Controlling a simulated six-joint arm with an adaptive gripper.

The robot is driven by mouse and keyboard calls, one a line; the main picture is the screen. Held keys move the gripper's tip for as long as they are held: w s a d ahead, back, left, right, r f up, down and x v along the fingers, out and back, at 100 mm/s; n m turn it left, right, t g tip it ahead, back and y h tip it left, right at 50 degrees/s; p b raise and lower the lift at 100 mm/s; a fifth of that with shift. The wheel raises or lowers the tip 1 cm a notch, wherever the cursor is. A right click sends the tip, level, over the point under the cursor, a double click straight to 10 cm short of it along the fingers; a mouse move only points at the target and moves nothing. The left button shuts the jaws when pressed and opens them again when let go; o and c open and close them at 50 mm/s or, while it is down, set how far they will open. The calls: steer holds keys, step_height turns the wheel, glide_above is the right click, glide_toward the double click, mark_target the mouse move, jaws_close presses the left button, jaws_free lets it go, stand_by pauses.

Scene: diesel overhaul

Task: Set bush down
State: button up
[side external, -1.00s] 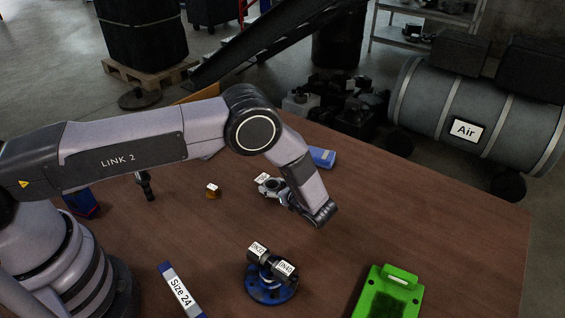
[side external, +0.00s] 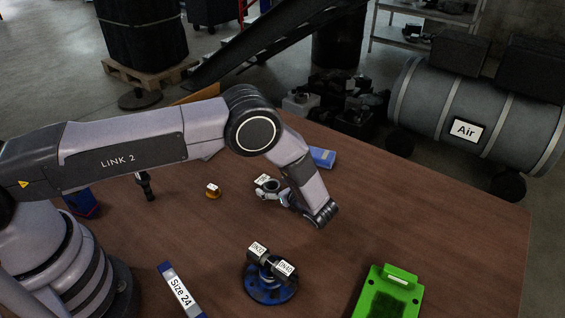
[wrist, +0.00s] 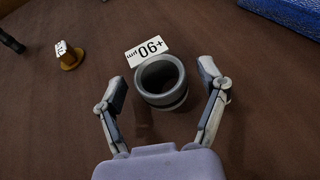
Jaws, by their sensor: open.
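The bush (wrist: 160,82) is a dark grey hollow cylinder with a white label (wrist: 148,51) reading "+90 µm" upside down. In the wrist view it stands on the brown table with its bore facing up, between and just beyond my two fingers. My gripper (wrist: 162,88) is open, with a finger on each side and a visible gap to the bush. In the side external view my gripper (side external: 277,196) is low over the table, and the bush (side external: 264,184) is partly hidden by it.
A small brass part (side external: 213,191) with a white tag sits left of the bush. A blue box (side external: 322,157) lies behind my wrist. A blue stand with labelled plugs (side external: 269,284), a "Size 24" bar (side external: 180,291) and a green tray (side external: 412,303) are nearer the front. The table's right side is clear.

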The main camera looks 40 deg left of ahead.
steer(key=v, duration=1.1)
steer(key=shift+d+r, duration=0.15)
steer(key=shift+d, duration=0.15)
steer(key=s+a+r+n+g+h, duration=0.1)
steer(key=s+a+r+n+h, duration=0.2)
steer(key=r, duration=0.6)
steer(key=a+r+n+g+h, duration=0.15)
steer(key=a+r+n, duration=0.3)
steer(key=r, duration=0.45)
steer(key=s+a+r+n+g+h, duration=0.1)
steer(key=s+a+r+n+h, duration=0.2)
steer(key=r, duration=0.6)
steer(key=s+a+r+n+h, duration=0.2)
steer(key=s+a+r+n, duration=0.3)
steer(key=s+a+r, duration=0.3)
steer(key=s+n+t+h, duration=0.3)
steer(key=s+n+t, duration=0.2)
steer(key=s, duration=1)
steer(key=shift+s+a+r+n, duration=0.2)
steer(key=shift+r+n, duration=0.3)
steer(key=shift+n, duration=0.05)
steer(key=shift+o, duration=0.2)
